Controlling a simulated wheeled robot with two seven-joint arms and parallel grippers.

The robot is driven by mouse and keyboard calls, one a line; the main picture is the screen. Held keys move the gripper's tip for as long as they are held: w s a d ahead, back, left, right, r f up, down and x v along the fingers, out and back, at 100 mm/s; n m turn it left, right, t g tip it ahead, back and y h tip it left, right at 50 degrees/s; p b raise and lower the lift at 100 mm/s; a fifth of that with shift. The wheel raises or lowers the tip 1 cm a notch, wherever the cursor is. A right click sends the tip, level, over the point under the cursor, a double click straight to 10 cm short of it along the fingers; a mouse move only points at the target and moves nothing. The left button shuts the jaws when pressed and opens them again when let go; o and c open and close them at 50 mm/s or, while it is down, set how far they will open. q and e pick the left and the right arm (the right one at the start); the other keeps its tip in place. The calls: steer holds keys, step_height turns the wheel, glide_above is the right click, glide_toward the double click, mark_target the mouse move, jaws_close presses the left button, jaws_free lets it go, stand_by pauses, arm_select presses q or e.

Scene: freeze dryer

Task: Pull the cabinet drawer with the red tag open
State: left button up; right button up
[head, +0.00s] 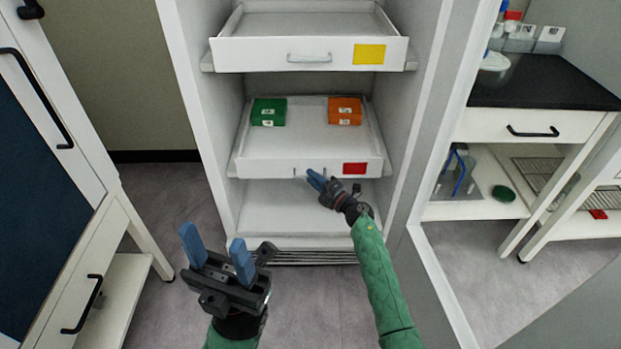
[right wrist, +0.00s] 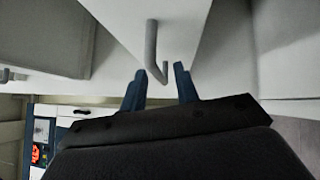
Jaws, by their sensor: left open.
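The drawer with the red tag (head: 265,167) is the middle one in the white cabinet, with its red tag (head: 355,168) at the right of its front. My left gripper (head: 217,252) is open and empty, low in front of the cabinet.
A drawer with a yellow tag (head: 250,55) is above. A bare white shelf (head: 270,208) lies below. The cabinet's open door (head: 440,215) stands to the right, and a white bench (head: 485,125) with a black top is beyond it. Clear floor (head: 310,300) lies in front.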

steer(key=shift+x, duration=0.85)
steer(key=shift+c, duration=0.2)
jaws_close()
steer(key=shift+s, duration=0.25)
